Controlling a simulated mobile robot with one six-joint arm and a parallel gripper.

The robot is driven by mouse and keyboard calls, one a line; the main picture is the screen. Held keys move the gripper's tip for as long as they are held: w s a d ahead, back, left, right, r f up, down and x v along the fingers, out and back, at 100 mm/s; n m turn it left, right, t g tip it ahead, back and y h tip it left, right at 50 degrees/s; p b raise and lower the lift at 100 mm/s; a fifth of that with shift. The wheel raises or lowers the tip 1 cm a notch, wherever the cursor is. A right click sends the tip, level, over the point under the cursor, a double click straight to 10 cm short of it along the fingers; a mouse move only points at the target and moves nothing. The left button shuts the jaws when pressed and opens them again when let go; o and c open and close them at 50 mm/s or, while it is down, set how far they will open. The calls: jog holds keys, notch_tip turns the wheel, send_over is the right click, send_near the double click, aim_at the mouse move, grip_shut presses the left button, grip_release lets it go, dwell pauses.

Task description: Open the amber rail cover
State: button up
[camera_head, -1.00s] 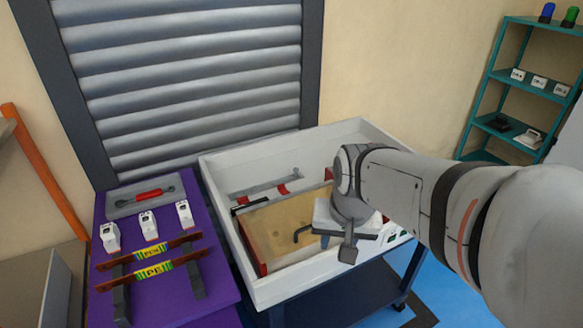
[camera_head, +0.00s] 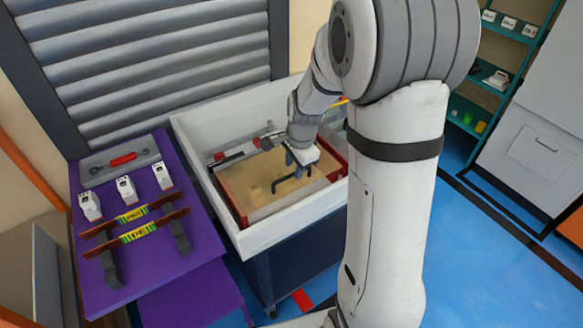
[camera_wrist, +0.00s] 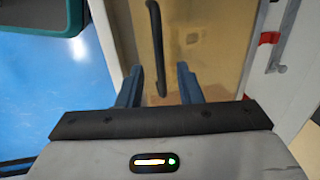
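The amber rail cover (camera_head: 250,187) is a tan panel with a red edge, lying in a white open-topped box. It looks closed. Its black bar handle (camera_head: 291,185) stands up from the panel near my gripper (camera_head: 297,160). In the wrist view the cover (camera_wrist: 205,40) fills the middle, and the handle (camera_wrist: 157,40) runs lengthwise, its near end between my blue fingertips (camera_wrist: 159,72). The fingers are apart, with a gap on both sides of the handle. I cannot tell how far above the handle they are.
The white box's rim (camera_head: 205,185) surrounds the cover. A purple table (camera_head: 185,245) on the left holds white blocks and striped bars. A grey shutter (camera_head: 150,60) stands behind. Blue floor (camera_head: 490,240) is open on the right.

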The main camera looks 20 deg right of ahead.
jog(key=shift+w+a+f, duration=0.1)
jog(key=shift+w+f, duration=0.1)
jog(key=shift+f, duration=0.95)
grip_shut()
jog(key=shift+a, duration=0.1)
